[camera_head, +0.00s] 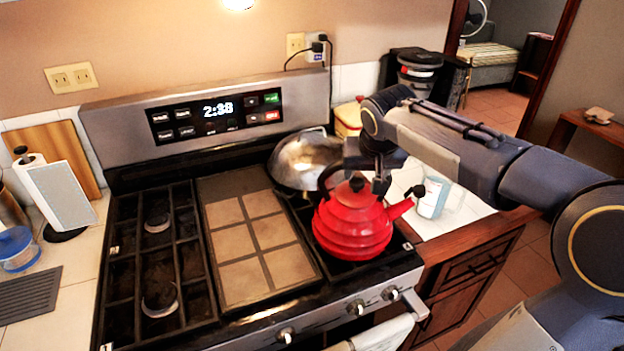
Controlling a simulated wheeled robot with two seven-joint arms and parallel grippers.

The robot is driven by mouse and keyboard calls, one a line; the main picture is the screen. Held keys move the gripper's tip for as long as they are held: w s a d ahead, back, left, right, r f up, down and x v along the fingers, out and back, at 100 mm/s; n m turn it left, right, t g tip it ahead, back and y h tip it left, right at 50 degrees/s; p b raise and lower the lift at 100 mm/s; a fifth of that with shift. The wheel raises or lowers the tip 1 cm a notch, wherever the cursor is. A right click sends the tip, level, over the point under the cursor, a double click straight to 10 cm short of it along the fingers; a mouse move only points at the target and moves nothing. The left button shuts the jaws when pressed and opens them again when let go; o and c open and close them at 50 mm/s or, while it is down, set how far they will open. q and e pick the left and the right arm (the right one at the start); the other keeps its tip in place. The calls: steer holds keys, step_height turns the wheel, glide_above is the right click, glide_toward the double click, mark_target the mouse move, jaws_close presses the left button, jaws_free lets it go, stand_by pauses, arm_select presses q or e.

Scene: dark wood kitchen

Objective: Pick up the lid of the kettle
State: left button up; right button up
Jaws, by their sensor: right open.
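A red kettle (352,228) stands on the right burner of the stove, its spout pointing right with a black tip. Its lid (357,184) is at the top, with a small dark knob, and appears seated on the body. The dark handle arches over the lid on the left side. My right gripper (368,182) reaches in from the right and points down at the top of the kettle, close to the lid knob and handle. Its jaws are open. Whether a finger touches the lid or handle I cannot tell. My left gripper is out of view.
A metal pan (304,160) sits on the burner behind the kettle. The griddle (255,245) and left grates (157,255) are empty. A light-coloured cup (433,198) stands on the white counter to the right. A paper towel roll (58,195) stands at left.

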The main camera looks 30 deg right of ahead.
mark_target(357, 182)
steer(key=x, duration=0.2)
steer(key=p+x, duration=0.1)
steer(key=x, duration=0.1)
steer(key=w+x, duration=0.1)
steer(key=x, duration=0.2)
steer(key=shift+a+r, duration=0.2)
steer(key=shift+a, duration=0.05)
steer(key=shift+w+d+f, duration=0.1)
steer(key=shift+d+f, duration=0.1)
steer(key=shift+f, duration=0.25)
steer(key=c, duration=1.1)
steer(key=shift+r, duration=0.1)
